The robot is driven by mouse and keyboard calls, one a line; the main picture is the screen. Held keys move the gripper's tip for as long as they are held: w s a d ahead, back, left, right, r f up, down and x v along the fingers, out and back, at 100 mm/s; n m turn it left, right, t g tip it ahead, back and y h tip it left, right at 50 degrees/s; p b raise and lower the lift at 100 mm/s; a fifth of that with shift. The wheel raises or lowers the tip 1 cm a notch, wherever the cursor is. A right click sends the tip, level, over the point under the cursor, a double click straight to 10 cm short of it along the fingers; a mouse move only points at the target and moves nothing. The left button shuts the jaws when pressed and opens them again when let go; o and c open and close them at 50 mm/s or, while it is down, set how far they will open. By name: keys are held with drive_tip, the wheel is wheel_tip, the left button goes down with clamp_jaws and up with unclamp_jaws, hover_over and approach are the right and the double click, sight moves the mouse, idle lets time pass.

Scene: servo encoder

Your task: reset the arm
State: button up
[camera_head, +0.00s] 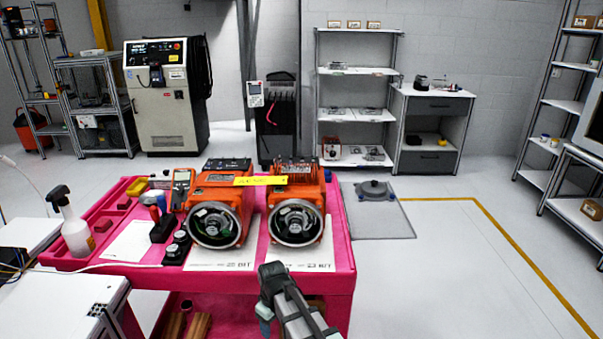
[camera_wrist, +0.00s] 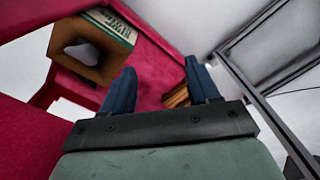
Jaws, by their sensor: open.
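My gripper (camera_wrist: 160,95) shows in the wrist view with its two blue fingers apart and nothing between them. In the head view my arm (camera_head: 290,300) reaches up from the bottom edge in front of the pink cart (camera_head: 345,270); the gripper's fingers are hard to make out there. Two orange servo motors, the left one (camera_head: 217,190) and the right one (camera_head: 297,192), stand side by side on the cart top, beyond my arm. A yellow strip (camera_head: 260,181) lies across them. My gripper does not appear to touch either motor.
In the wrist view a cardboard box (camera_wrist: 85,50) and wooden pieces (camera_wrist: 177,96) sit in the pink cart near the fingers. A spray bottle (camera_head: 75,230) and a multimeter (camera_head: 181,188) are on the cart top. Grey metal framing (camera_wrist: 265,110) is at right. Open floor (camera_head: 460,270) lies right of the cart.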

drive_tip(key=s+d+f+m, duration=0.2)
drive_tip(key=d+f+m, duration=0.1)
drive_tip(key=d, duration=0.5)
drive_tip(key=s+d+f+m, duration=0.15)
drive_tip(key=d+m, duration=0.25)
drive_tip(key=d, duration=0.5)
drive_tip(key=s+d+f+m, duration=0.2)
drive_tip(key=d+f+m, duration=0.15)
drive_tip(key=d, duration=0.45)
drive_tip(key=s+f+g, duration=0.3)
drive_tip(key=s+f, duration=0.7)
drive_tip(key=s, duration=0.4)
drive_tip(key=s+f+g, duration=0.3)
drive_tip(key=s+f, duration=0.7)
drive_tip(key=s, duration=0.5)
drive_tip(key=shift+d+f, duration=0.25)
drive_tip(key=shift+f, duration=0.05)
